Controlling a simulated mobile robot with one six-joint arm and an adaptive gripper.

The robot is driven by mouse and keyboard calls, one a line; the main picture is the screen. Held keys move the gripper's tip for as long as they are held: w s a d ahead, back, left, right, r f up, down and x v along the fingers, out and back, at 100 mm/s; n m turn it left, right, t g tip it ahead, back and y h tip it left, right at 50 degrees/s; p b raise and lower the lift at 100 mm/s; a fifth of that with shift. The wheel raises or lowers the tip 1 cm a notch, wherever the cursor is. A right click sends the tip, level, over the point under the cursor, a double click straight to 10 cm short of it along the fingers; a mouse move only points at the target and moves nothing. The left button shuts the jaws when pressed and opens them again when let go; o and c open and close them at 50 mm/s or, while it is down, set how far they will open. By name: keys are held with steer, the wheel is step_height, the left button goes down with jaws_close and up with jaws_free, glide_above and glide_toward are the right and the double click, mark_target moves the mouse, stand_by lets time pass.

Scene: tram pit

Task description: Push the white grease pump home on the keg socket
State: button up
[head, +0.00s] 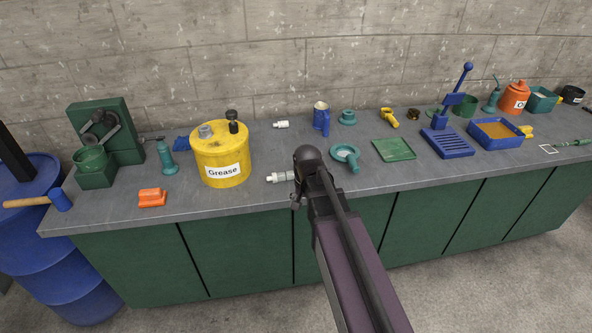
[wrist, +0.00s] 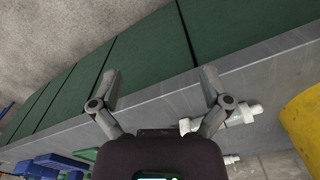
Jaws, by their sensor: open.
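The yellow keg (head: 221,166), labelled Grease, stands upright on the bench. On its lid are a grey socket-like fitting (head: 205,131) and a black knob (head: 232,118). A larger white pump-like piece (head: 281,177) lies right of the keg, near the bench's front. A smaller white piece (head: 281,124) lies farther back; I cannot tell for sure which is the grease pump. My gripper (head: 298,192) is open and empty, just right of the larger piece. In the wrist view, its right finger partly covers that piece (wrist: 246,112); contact cannot be told. The keg (wrist: 304,118) shows at the right edge.
An orange block (head: 152,198) and a teal bottle (head: 167,158) stand left of the keg. The bench front edge runs below my open fingers.

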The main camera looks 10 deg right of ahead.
mark_target(293, 174)
steer(key=w+r+m+p, duration=0.4)
steer(key=w+m, duration=0.2)
steer(key=w, duration=0.4)
steer(key=w+r+m+p, duration=0.3)
steer(key=w+r+m, duration=0.2)
steer(key=w, duration=0.5)
steer(key=shift+m+p, duration=0.4)
steer(key=shift+m, duration=0.1)
steer(key=shift+w+f, duration=0.1)
steer(key=shift+f, duration=0.1)
step_height(293, 174, down, 8)
steer(key=b, duration=0.8)
steer(key=shift+f+b, duration=0.2)
steer(key=shift+b, duration=0.1)
steer(key=shift+a+f+b, duration=0.15)
steer(key=shift+f+b, duration=2.45)
steer(key=shift+b, duration=0.05)
jaws_close()
